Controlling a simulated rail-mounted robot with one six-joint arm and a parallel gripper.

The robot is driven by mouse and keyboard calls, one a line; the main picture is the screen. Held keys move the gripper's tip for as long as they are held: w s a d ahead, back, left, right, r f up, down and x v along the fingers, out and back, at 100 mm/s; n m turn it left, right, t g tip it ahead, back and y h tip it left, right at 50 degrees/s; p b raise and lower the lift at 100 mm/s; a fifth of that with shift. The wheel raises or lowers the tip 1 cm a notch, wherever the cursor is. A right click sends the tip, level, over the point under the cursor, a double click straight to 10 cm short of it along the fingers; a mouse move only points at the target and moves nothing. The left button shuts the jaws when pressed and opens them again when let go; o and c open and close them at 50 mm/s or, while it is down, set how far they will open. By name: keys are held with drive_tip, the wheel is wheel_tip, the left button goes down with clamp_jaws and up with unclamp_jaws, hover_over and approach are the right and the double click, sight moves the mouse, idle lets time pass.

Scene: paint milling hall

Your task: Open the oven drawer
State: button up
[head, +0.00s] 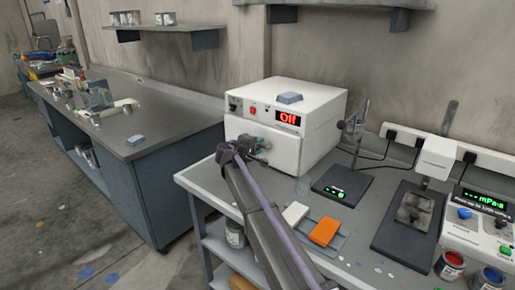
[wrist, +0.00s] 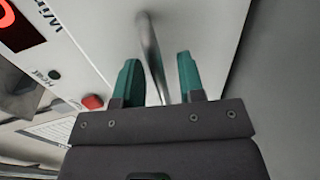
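The oven (head: 318,105) is a white box on the grey bench, with a lit red "Off" display. Its drawer front (head: 286,152) looks closed below the control panel. My gripper (wrist: 158,60) is at the drawer front, and it also shows in the head view (head: 262,143), where my arm hides part of it. In the wrist view, its two green fingers are apart. The metal bar handle (wrist: 150,45) runs between them, with gaps visible beside it. In the head view the handle is hidden behind my gripper.
A small grey-blue block (head: 289,98) lies on top of the oven. A white block (head: 295,213) and an orange block (head: 325,231) lie on the bench in front. A stand with a dark base (head: 341,187) is at the right. A grey counter (head: 150,120) stands left, across a gap.

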drive_tip(key=shift+w, duration=0.1)
clamp_jaws()
idle(0.5)
